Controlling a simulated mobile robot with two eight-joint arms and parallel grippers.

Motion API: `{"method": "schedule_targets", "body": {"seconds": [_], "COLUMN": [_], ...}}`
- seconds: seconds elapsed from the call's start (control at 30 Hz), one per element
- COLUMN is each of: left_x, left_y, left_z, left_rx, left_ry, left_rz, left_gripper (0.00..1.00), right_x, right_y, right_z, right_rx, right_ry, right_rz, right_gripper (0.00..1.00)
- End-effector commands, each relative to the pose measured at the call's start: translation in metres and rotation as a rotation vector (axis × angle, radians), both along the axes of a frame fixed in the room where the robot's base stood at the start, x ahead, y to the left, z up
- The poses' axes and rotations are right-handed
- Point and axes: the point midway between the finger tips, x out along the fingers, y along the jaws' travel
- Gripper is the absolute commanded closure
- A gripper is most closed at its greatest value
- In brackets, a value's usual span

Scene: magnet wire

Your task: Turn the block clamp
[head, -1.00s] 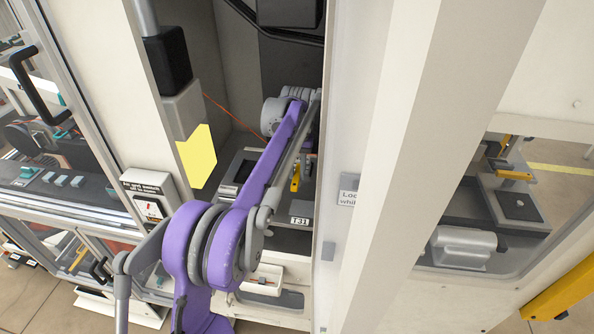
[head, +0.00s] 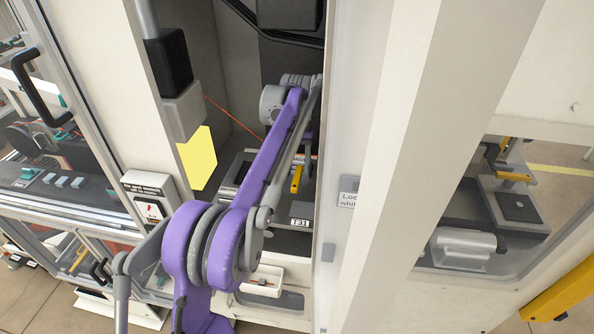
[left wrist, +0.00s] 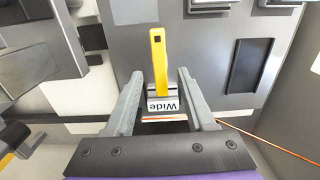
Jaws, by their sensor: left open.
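The block clamp shows in the left wrist view as a grey block with a white label (left wrist: 162,104) reading "Wide" and a yellow lever (left wrist: 159,62) standing up from it in the picture. In the head view the yellow lever (head: 296,180) is inside the machine bay, partly beside my arm. My left gripper (left wrist: 160,74) is open, with one grey finger on each side of the clamp block and lever. Gaps show between the fingers and the lever, so it holds nothing. In the head view my arm hides most of the gripper. My right gripper is not seen.
A thin orange wire (left wrist: 270,146) runs from near the clamp to the right; it also shows in the head view (head: 232,117). A plate marked "T31" (head: 300,222) is in front of the clamp. White cabinet posts (head: 345,120) and a yellow panel (head: 197,158) flank the bay opening.

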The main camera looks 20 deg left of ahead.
Motion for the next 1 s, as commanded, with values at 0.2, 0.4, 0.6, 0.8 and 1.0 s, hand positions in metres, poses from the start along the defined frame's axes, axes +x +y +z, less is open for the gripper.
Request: {"method": "schedule_targets", "body": {"seconds": [0.2,0.4,0.6,0.8,1.0], "left_x": [0.001,0.001,0.000,0.000,0.000], "left_y": [0.000,0.000,0.000,0.000,0.000], "left_z": [0.048,0.071,0.074,0.073,0.073], "left_rx": [0.000,0.000,0.000,0.000,0.000], "left_ry": [-0.003,-0.001,0.000,0.000,0.000], "left_rz": [0.000,0.000,0.000,0.000,0.000], "left_gripper": [0.45,0.45,0.45,0.45,0.45], "right_x": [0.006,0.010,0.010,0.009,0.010], "right_y": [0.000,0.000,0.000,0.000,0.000], "right_z": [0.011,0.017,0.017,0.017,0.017], "right_rx": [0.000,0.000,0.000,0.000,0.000], "right_ry": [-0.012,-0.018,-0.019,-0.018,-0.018], "right_rz": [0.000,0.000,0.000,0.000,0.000], "right_gripper": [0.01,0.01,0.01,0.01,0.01]}}
